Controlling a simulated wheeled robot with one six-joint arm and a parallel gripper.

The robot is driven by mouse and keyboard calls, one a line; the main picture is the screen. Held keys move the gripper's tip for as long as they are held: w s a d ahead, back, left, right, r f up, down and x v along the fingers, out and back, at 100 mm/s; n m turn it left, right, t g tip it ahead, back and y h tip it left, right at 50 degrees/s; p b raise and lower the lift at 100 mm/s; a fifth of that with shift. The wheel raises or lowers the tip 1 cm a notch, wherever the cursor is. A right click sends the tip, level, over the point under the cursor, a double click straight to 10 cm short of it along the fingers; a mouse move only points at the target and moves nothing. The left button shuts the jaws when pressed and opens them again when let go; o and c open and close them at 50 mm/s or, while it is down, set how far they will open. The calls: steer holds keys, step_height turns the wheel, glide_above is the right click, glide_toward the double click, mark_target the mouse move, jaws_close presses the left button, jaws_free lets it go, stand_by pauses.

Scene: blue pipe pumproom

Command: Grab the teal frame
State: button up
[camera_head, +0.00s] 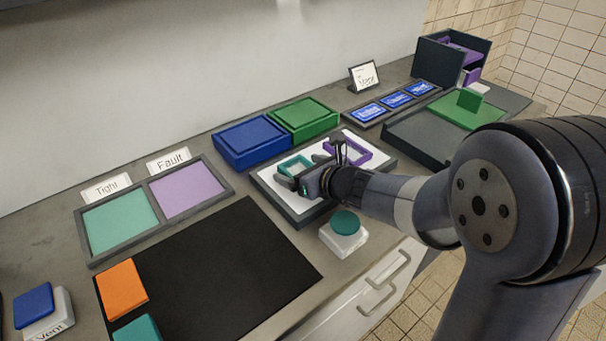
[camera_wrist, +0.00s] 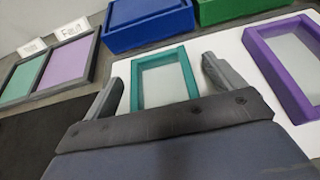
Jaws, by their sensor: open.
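The teal frame (camera_head: 291,163) is a small rectangular frame lying on a white-topped tray (camera_head: 266,183). In the wrist view the teal frame (camera_wrist: 138,92) lies beyond and between my gripper's two fingers, with its near edge hidden behind the gripper body. My gripper (camera_head: 309,168) is open over the tray; its fingertips (camera_wrist: 160,80) stand apart on either side of the frame. I cannot tell whether either finger touches it. Nothing is held.
A purple frame (camera_wrist: 284,72) lies to the right on the same tray. Blue (camera_head: 250,143) and green (camera_head: 303,119) boxes stand behind. A teal button (camera_head: 345,222) is in front. Two trays marked Tight (camera_head: 120,222) and Fault (camera_head: 187,190) lie left, beside a black mat (camera_head: 222,270).

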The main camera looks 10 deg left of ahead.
steer(key=shift+c, duration=0.4)
steer(key=c, duration=1)
